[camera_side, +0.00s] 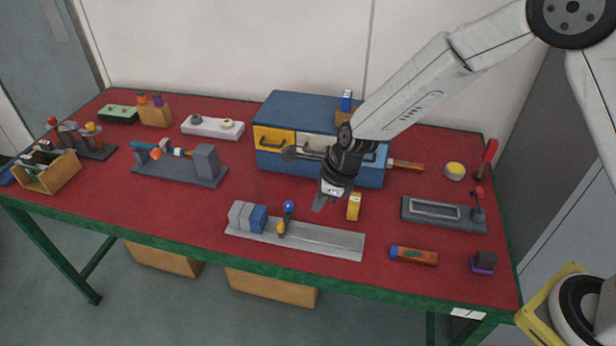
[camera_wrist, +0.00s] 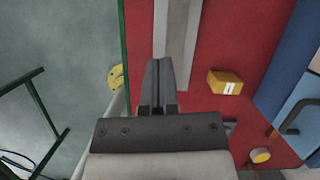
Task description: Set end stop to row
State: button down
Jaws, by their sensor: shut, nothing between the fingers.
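A light grey rail (camera_side: 325,240) lies near the table's front edge. At its left end is a row of blocks, two grey (camera_side: 240,215) and one blue (camera_side: 258,219), side by side. Just right of the row is what looks like the end stop, a blue knob (camera_side: 289,207) on a dark post with a yellow piece (camera_side: 281,229) in front. A small gap shows between it and the blue block. My gripper (camera_side: 318,204) is shut and empty, above and behind the rail, right of the knob. The wrist view shows its closed fingers (camera_wrist: 159,80) over part of the rail (camera_wrist: 178,25); blocks and stop are hidden there.
A yellow block (camera_side: 353,207) stands close to the right of my gripper, also in the wrist view (camera_wrist: 225,82). A blue drawer cabinet (camera_side: 320,172) is behind. An orange cylinder with a blue end (camera_side: 414,256) lies right of the rail. A grey framed plate (camera_side: 440,214) lies farther right.

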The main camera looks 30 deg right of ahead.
jog(key=shift+s+d+r+m+t, duration=0.15)
jog(key=shift+s+d+m, duration=0.15)
jog(key=shift+m, duration=0.2)
jog(key=shift+s+d+f+m+t, duration=0.1)
jog(key=shift+s+d+m+t, duration=0.1)
jog(key=shift+d+m, duration=0.25)
jog(key=shift+a, duration=0.1)
send_near(278, 238)
jog(key=shift+s+d+f, duration=0.3)
jog(key=shift+d+f, duration=0.2)
jog(key=shift+f, duration=0.1)
jog(key=shift+s+d+f, duration=0.35)
jog(key=shift+d+f, duration=0.2)
jog(key=shift+f, duration=0.1)
jog(key=shift+s+d+f, duration=0.3)
jog(key=shift+d+f, duration=0.2)
jog(key=shift+f, duration=0.1)
jog(key=shift+w+a, duration=1.4)
jog(key=shift+w+a+r, duration=0.1)
jog(key=shift+w+a, duration=1.4)
jog(key=shift+w, duration=0.05)
jog(key=shift+s+d, duration=0.1)
jog(key=shift+s, duration=0.05)
